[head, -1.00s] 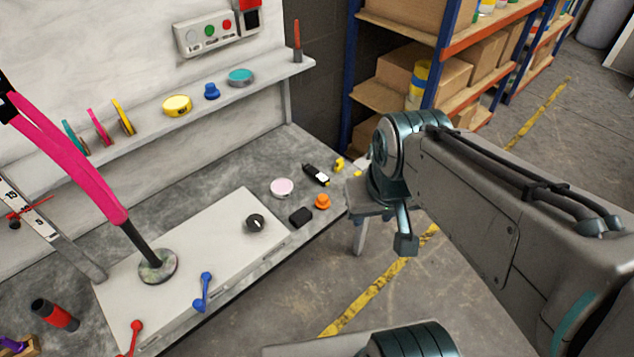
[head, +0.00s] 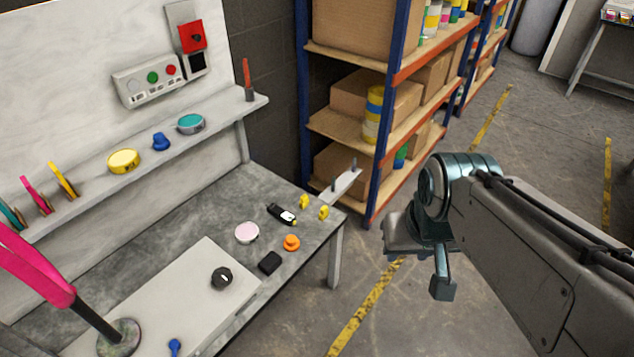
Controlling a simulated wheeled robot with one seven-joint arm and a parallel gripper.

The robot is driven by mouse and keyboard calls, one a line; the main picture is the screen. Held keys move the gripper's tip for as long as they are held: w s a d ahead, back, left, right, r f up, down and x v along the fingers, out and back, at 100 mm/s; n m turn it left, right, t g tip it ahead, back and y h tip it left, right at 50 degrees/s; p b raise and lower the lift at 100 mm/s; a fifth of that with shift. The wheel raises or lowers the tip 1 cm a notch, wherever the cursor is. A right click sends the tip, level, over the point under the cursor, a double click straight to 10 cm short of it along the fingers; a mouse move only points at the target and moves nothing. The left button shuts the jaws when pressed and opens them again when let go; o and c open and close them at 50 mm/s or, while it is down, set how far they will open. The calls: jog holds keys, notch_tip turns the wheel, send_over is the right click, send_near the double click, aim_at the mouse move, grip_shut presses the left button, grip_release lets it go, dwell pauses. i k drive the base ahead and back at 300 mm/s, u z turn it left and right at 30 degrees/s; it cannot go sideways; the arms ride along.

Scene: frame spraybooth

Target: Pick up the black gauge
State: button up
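The black gauge (head: 279,213) looks like the small dark handheld device with a white face and a yellow tip. It lies on the grey bench top (head: 205,218) near its far right corner. My gripper (head: 428,262) hangs in the air to the right of the bench, beyond its edge and clear of the gauge. I see its grey body and one finger pointing down; the other finger cannot be made out, so its opening is unclear. Nothing shows in its grasp.
Around the gauge lie a pink disc (head: 247,232), an orange knob (head: 291,242), a black block (head: 270,262) and small yellow pieces (head: 323,212). Shelving (head: 385,165) rises behind; the floor at right is open.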

aim_at(287, 217)
jog(key=z, duration=0.3)
jog(key=i, duration=0.8)
jog(key=u, duration=0.55)
jog(key=i, duration=0.8)
jog(key=u, duration=0.7)
